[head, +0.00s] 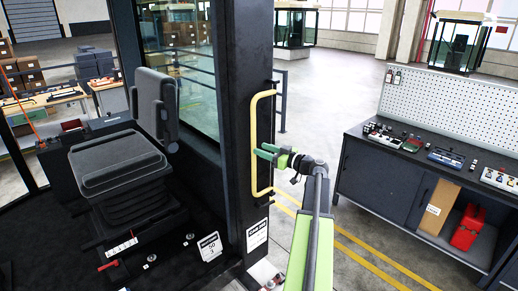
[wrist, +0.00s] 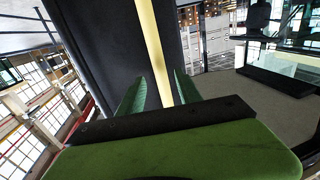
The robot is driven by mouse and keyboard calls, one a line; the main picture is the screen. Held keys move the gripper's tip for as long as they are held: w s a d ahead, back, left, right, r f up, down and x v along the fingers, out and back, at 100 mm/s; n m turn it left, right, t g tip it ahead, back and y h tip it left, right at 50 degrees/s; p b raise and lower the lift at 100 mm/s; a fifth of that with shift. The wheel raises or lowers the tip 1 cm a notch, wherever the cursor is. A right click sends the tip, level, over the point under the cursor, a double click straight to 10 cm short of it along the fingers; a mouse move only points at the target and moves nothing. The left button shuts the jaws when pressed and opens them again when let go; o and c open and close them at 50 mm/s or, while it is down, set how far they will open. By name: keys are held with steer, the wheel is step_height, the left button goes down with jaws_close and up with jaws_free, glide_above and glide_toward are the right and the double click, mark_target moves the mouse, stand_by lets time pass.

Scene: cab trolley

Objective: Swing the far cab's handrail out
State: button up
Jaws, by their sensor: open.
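A yellow handrail (head: 252,125) runs upright along the dark corner post (head: 240,60) of the cab, its bent ends joined to the post at top and bottom. It lies over the post's face in the head view. My gripper (head: 262,153) is open at the rail's middle height, its green fingertips close to the bar. In the wrist view, the yellow bar (wrist: 152,40) passes between the two spread green fingers of my gripper (wrist: 159,85). I cannot tell whether either finger touches it.
The cab holds a black seat (head: 120,160). A workbench (head: 400,165) with a pegboard and a red can (head: 467,229) stands at right. Other cabs stand farther back, one at the middle (head: 296,25) and one at right (head: 460,45). The floor between post and bench is clear.

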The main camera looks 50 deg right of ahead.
steer(key=w, duration=0.2)
steer(key=shift+w+a, duration=0.2)
steer(key=shift+w, duration=0.2)
jaws_close()
stand_by(1.1)
